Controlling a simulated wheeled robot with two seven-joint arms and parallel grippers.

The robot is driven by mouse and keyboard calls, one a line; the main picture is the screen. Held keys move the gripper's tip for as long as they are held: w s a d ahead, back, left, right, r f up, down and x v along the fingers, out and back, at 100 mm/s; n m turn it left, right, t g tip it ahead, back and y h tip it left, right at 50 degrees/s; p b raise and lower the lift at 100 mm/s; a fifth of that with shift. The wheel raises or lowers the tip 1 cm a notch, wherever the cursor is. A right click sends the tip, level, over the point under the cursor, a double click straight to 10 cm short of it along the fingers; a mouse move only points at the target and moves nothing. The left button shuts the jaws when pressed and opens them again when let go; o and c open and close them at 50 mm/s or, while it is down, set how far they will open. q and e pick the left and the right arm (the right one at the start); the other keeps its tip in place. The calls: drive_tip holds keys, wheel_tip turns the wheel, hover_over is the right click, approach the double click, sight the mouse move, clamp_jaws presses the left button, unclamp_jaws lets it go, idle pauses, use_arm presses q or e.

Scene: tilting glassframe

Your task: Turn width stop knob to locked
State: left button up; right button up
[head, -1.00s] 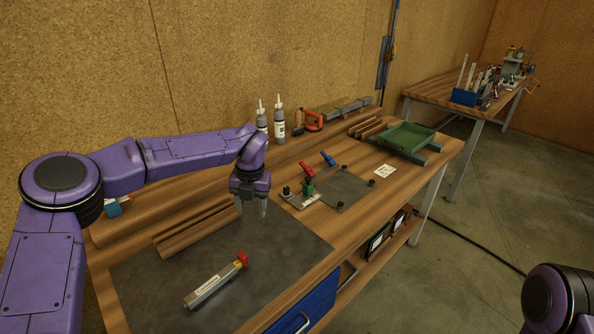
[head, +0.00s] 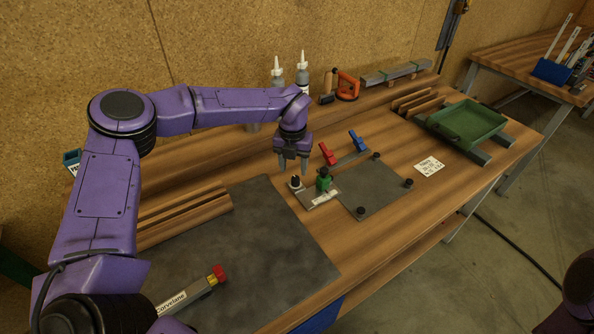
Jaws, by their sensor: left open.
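A small fixture with a pale label (head: 320,199) sits on the bench beside a dark grey plate (head: 378,192). A black knob (head: 295,183) stands on a light base at the fixture's left end, and a green block (head: 323,180) stands to its right. Which part is the width stop knob, and its setting, I cannot tell. My left gripper (head: 293,168) points down with its fingers apart, just above and behind the black knob in the picture. Contact cannot be made out. My right gripper is out of view.
A red lever (head: 328,154) and a blue lever (head: 358,141) stand close right of my left gripper. Black posts (head: 408,183) sit around the plate. Wooden strips (head: 185,215) lie to the left. A green tray (head: 467,124) is at the right. The dark mat (head: 265,235) has free room.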

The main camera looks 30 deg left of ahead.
sight(295, 178)
use_arm(q)
wheel_tip(295, 178, down, 3)
drive_tip(key=shift+f+p, duration=0.1)
drive_tip(key=shift+p, duration=0.3)
drive_tip(key=w+f, duration=0.2)
drive_tip(key=f, duration=0.1)
drive_tip(key=shift+s+r, duration=0.35)
drive_tip(key=shift+s, duration=0.15)
drive_tip(key=shift+c, duration=0.4)
drive_tip(key=shift+s, duration=0.1)
drive_tip(key=c, duration=0.5)
clamp_jaws()
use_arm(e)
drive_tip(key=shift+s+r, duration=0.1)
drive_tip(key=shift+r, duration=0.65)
